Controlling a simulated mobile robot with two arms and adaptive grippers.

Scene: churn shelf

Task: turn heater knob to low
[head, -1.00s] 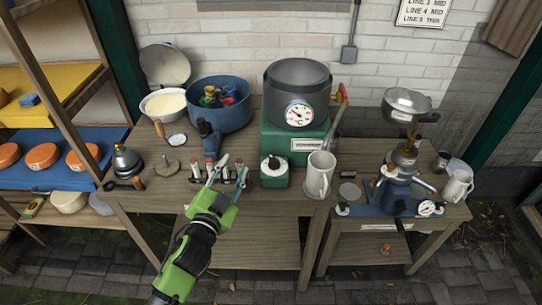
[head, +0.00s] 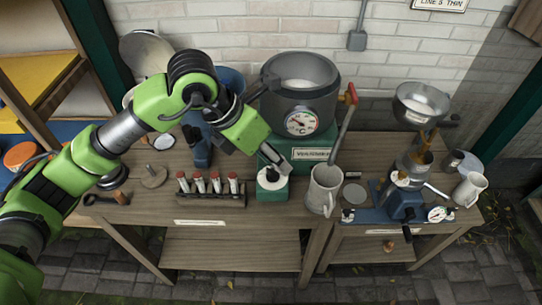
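The heater is a green block (head: 316,143) under a grey pot (head: 301,88) with a round °C dial. A small green box (head: 272,188) in front of it carries a white disc with a dark knob (head: 271,176). My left gripper (head: 273,164) points down and right, with its fingertips at or just above the back of this knob. I cannot tell whether they touch it. The fingers are small and partly hidden by the wrist, so their opening is unclear. The knob's setting is too small to read. My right gripper is out of view.
A white mug (head: 323,189) stands close right of the knob box. A rack of several red-capped vials (head: 210,189) stands to its left. A blue separator device (head: 403,203) is farther right.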

